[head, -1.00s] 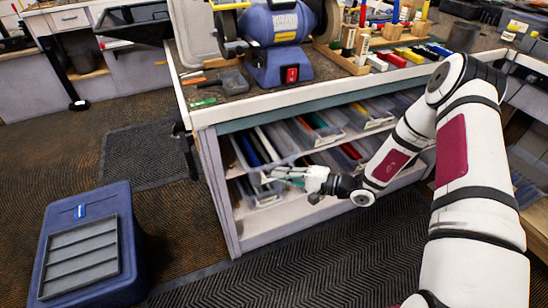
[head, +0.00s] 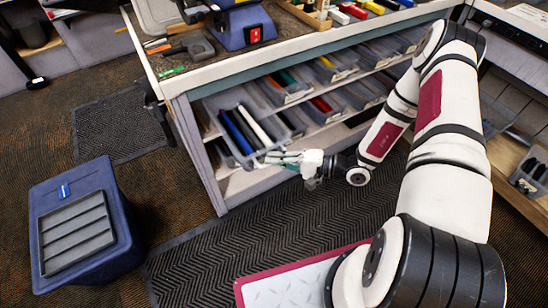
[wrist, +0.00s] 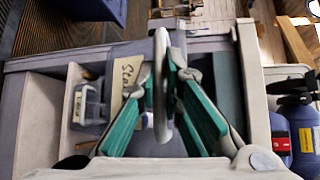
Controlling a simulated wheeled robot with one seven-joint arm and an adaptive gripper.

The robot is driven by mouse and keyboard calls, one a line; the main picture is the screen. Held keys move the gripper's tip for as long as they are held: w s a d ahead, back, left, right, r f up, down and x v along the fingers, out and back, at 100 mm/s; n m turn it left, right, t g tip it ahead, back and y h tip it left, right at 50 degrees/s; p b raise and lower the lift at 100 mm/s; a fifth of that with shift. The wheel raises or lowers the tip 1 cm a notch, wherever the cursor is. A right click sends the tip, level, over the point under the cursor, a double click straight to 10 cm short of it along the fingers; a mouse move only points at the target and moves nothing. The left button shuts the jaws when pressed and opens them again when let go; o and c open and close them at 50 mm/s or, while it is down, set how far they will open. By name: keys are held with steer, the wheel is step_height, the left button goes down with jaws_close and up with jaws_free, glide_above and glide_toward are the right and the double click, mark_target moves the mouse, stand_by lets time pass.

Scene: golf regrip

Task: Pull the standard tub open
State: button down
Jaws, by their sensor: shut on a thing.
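The standard tub (head: 238,160) is a clear, shallow bin on the shelf at the left end of the bench, holding blue, black and white grips. Its front end juts out past the shelf edge. My gripper (head: 270,157) is at its front end, shut on it. In the wrist view my gripper (wrist: 163,75) has its green finger pads close together around a grey upright edge. Beside them is a cream label (wrist: 122,88) starting "Sta"; the rest is hidden by the fingers.
Other clear tubs (head: 322,107) sit further right on the shelves. The workbench (head: 285,58) stands above them with a blue grinder (head: 243,25). A blue bin with a grey grille (head: 75,230) stands on the floor at left. A dark mat (head: 215,235) lies clear before the shelves.

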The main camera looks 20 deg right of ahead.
steer(key=shift+d, duration=0.1)
steer(key=c, duration=2)
jaws_free()
steer(key=v, duration=1.2)
